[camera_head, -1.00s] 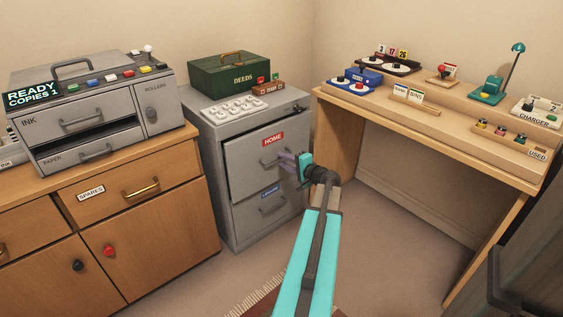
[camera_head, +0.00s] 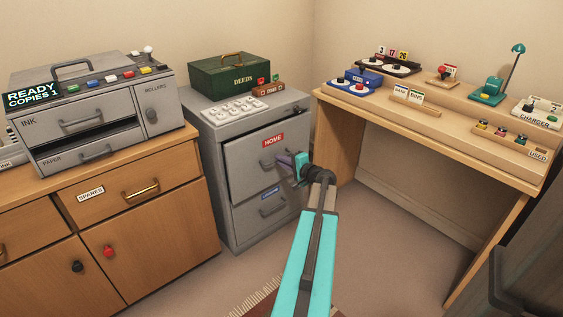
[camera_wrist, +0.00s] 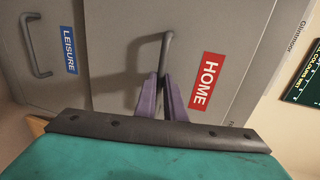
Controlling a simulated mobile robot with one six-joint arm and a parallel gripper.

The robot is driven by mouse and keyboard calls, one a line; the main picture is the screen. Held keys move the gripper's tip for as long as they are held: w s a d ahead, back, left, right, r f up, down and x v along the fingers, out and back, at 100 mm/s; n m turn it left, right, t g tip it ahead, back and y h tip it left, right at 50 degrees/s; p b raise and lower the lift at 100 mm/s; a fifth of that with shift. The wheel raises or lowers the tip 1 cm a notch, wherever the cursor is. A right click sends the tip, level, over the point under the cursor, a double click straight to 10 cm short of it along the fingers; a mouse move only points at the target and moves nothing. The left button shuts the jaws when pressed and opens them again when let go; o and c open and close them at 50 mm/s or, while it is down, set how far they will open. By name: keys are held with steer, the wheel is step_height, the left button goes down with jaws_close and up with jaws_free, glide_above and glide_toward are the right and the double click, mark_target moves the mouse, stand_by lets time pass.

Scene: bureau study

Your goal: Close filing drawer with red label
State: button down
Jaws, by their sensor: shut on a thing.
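The grey filing cabinet (camera_head: 212,170) stands in the corner. Its upper drawer (camera_head: 245,165) carries the red HOME label (camera_head: 272,140), which also shows in the wrist view (camera_wrist: 206,82). A dark gap along this drawer's edge shows that its front stands slightly out from the cabinet. My gripper (camera_head: 288,160) is at this drawer's front. In the wrist view its purple fingers (camera_wrist: 161,82) are shut on the grey bar handle (camera_wrist: 167,50) beside the red label. The fingers hide part of the handle.
The lower drawer has a blue LEISURE label (camera_wrist: 69,50) and its own handle (camera_wrist: 36,45). A green DEEDS box (camera_head: 230,75) and a white keypad (camera_head: 234,108) sit on the cabinet. A wooden sideboard (camera_head: 190,220) stands left and a desk (camera_head: 335,125) right.

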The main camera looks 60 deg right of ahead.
mark_target(273, 155)
steer(key=shift+w, duration=0.1)
steer(key=w, duration=0.1)
steer(key=w+d, duration=0.1)
steer(key=w, duration=0.1)
steer(key=shift+r+b, duration=0.1)
steer(key=shift+b, duration=0.2)
steer(key=c, duration=1.8)
jaws_free()
steer(key=shift+c, duration=0.2)
steer(key=shift+s, duration=0.1)
steer(key=p+v, duration=0.2)
steer(key=v, duration=1.1)
steer(key=shift+s, duration=0.3)
steer(key=shift+a, duration=0.15)
